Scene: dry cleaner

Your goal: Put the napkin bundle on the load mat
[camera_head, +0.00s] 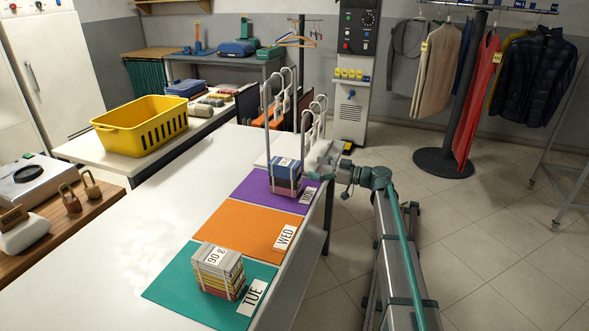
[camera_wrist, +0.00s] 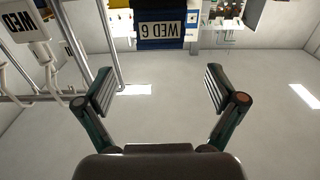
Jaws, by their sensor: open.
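A blue napkin bundle (camera_head: 286,171) with reddish lower layers and a white label sits on the purple mat (camera_head: 252,184) tagged MON. In the wrist view, a dark blue bundle (camera_wrist: 160,42) at the top edge carries an upside-down label reading WED 6. A cream, yellow and red bundle (camera_head: 218,273) sits on the teal mat (camera_head: 172,284) tagged TUE. The orange mat (camera_head: 240,229) tagged WED is bare. My gripper (camera_wrist: 157,82) is open and empty, its fingers apart from the bundle. In the head view it is at the table's right edge, right of the blue bundle.
White looped racks (camera_head: 285,95) stand at the table's far end, close behind the blue bundle. A yellow basket (camera_head: 142,125) is on the back-left table. The white table (camera_head: 130,225) is clear left of the mats. Garments (camera_head: 465,90) hang on a rail at right.

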